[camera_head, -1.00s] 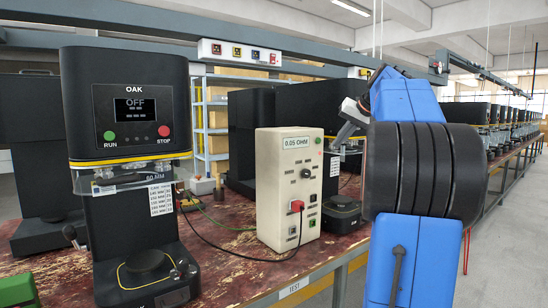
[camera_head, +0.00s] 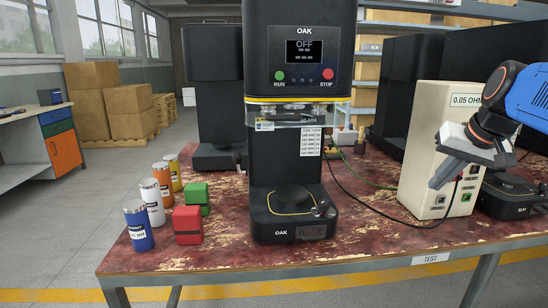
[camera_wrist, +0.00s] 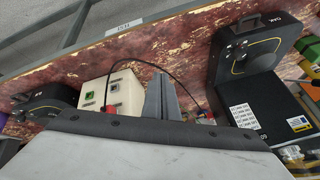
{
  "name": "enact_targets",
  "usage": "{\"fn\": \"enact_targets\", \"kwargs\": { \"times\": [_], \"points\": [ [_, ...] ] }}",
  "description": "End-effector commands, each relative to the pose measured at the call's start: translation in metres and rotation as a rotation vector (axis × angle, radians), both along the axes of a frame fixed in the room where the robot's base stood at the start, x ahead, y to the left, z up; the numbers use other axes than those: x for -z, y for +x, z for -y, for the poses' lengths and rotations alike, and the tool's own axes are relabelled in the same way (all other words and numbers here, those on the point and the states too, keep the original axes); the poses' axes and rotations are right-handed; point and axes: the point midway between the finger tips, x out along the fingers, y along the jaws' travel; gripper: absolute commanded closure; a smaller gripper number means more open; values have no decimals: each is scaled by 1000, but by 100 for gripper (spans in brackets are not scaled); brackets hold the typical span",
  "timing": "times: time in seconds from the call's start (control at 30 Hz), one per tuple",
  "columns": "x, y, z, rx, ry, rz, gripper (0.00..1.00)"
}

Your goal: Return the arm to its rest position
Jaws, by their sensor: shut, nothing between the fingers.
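My arm (camera_head: 532,97) reaches in from the right edge of the head view, with a blue link and a dark wrist joint. My gripper (camera_head: 437,182) points down and to the left in front of the beige 0.05 OHM box (camera_head: 422,140), hiding part of its face. I cannot tell whether it touches the box. In the wrist view the grey fingers (camera_wrist: 161,84) are together and hold nothing. The beige box (camera_wrist: 113,92) stands left of them there, and the red-brown bench top shows beyond.
The black OAK seamer (camera_head: 300,115) stands mid-bench, with a cable running to the box. Red (camera_head: 187,224) and green (camera_head: 196,195) blocks and several cans (camera_head: 153,202) stand at the bench's left. Another dark machine (camera_head: 505,195) is at the right.

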Motion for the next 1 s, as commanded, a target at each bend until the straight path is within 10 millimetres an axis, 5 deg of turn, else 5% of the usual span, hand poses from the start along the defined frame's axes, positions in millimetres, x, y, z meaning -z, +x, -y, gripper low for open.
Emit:
{"fn": "enact_targets", "kwargs": {
  "times": [0.2,0.53,0.73,1.0],
  "points": [
    [75,-67,-64,-117,-71,-52,100],
    [182,-159,-108,-278,-180,-96,100],
    [211,-181,-112,-318,-211,-102,100],
    [213,-183,-112,-320,-213,-103,100]
  ]
}}
